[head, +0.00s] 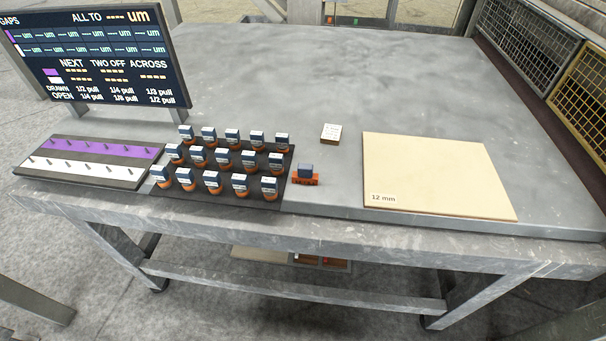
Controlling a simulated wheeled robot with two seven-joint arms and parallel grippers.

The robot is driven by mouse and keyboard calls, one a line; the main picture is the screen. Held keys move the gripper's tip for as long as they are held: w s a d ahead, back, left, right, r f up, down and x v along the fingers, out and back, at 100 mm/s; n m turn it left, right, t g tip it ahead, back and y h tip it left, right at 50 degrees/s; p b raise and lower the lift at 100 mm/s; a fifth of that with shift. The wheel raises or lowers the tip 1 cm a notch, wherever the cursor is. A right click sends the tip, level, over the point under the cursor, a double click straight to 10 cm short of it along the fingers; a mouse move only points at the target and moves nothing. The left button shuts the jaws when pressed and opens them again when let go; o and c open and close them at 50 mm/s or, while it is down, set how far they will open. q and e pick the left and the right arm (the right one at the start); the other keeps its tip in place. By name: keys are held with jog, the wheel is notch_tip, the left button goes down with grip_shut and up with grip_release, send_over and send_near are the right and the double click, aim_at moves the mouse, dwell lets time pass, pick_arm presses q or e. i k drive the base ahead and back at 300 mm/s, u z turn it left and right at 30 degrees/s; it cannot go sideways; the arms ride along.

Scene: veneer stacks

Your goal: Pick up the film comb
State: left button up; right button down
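A small orange piece with a dark blue block on top (306,176) lies alone on the table, just right of the dark mat (222,203). It may be the film comb, but it is too small to be sure. Nothing touches it. Several orange-based blocks with blue and white tops (225,158) stand in rows on the mat. Neither of my grippers is in view.
A grey table (330,80) holds everything. A pale panel marked 12 mm (440,180) lies at right, a small white-topped block (331,133) behind. A pegged board with purple and white strips (60,182) lies left, below a screen (95,55). The table's back is clear.

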aim_at(304, 173)
jog(key=z, duration=0.3)
jog(key=k, duration=0.75)
jog(key=z, duration=0.5)
jog(key=k, duration=0.5)
jog(key=z, duration=0.7)
jog(key=i, duration=1.15)
jog(key=u, duration=0.6)
